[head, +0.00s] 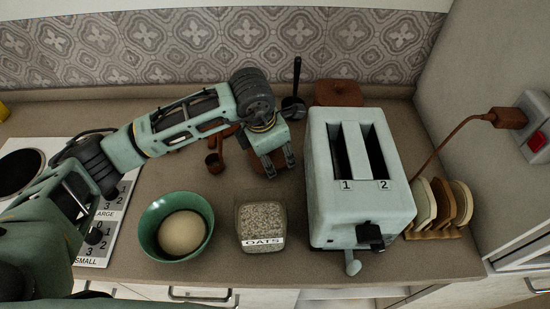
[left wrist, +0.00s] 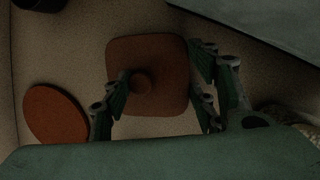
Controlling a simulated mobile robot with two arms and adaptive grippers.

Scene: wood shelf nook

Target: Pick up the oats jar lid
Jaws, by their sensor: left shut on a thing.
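The oats jar lid (left wrist: 150,55) is a square brown lid with a round knob, seen between the fingers in the left wrist view. A bit of it shows in the head view (head: 276,157). My left gripper (head: 275,170) is shut on the lid, behind the oats jar and left of the toaster; its fingers also show in the left wrist view (left wrist: 160,98). The oats jar (head: 262,222) is square, clear and open, filled with oats and labelled OATS. My right gripper is not in view.
The toaster (head: 325,185) stands close on the right, with toast slices (head: 440,205) beyond it. A green bowl (head: 150,240) holding a pale round thing is left of the jar.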

